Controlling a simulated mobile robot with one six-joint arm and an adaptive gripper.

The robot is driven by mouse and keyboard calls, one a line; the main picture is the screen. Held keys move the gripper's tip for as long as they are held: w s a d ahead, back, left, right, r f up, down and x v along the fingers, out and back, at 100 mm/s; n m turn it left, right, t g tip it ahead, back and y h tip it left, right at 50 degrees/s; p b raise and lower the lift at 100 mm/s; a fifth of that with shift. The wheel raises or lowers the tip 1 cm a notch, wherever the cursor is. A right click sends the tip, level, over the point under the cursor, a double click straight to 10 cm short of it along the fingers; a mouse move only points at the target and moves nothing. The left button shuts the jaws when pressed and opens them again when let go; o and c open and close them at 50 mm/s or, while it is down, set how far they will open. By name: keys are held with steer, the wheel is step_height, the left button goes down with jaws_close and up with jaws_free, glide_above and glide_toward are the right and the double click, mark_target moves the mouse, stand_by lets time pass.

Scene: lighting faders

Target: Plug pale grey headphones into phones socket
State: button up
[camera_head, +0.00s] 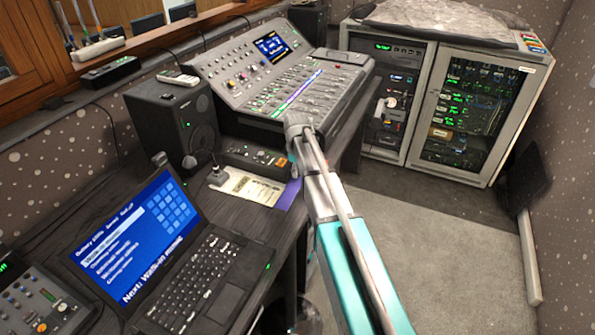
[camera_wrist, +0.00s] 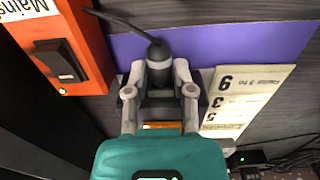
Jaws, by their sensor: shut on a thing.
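In the wrist view my gripper (camera_wrist: 159,88) is shut on a dark, rounded plug-like piece (camera_wrist: 158,52), with a thin black cable running from its top to the upper left. Its lower end is hidden between the fingers. I cannot tell whether it belongs to the pale grey headphones; no headset is clearly visible. No phones socket can be made out.
The wrist view shows an orange box (camera_wrist: 92,74) marked "Mains" at left, a purple strip (camera_wrist: 240,48) and a numbered cream card (camera_wrist: 238,97). The head view shows a laptop (camera_head: 200,280), a speaker (camera_head: 165,125), and rack cabinets (camera_head: 418,150) beyond clear floor.

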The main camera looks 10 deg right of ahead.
steer(key=shift+w+a, duration=0.1)
steer(key=shift+a, duration=0.05)
steer(key=o, duration=1)
steer(key=shift+d, duration=0.2)
steer(key=shift+s+d, duration=0.65)
steer(key=shift+s, duration=0.05)
steer(key=s+d, duration=0.2)
steer(key=d, duration=0.1)
steer(key=s+d, duration=0.2)
steer(key=shift+d, duration=0.2)
steer(key=s+a+r+p, duration=0.1)
steer(key=s+r+p, duration=0.2)
steer(key=s, duration=0.3)
steer(key=s+a+r+p, duration=0.2)
steer(key=s+r+p, duration=0.2)
steer(key=s, duration=0.2)
steer(key=s+a+r+p, duration=0.2)
steer(key=s+r+p, duration=0.1)
steer(key=s, duration=0.3)
steer(key=shift+s+r, duration=0.15)
steer(key=shift+s, duration=0.1)
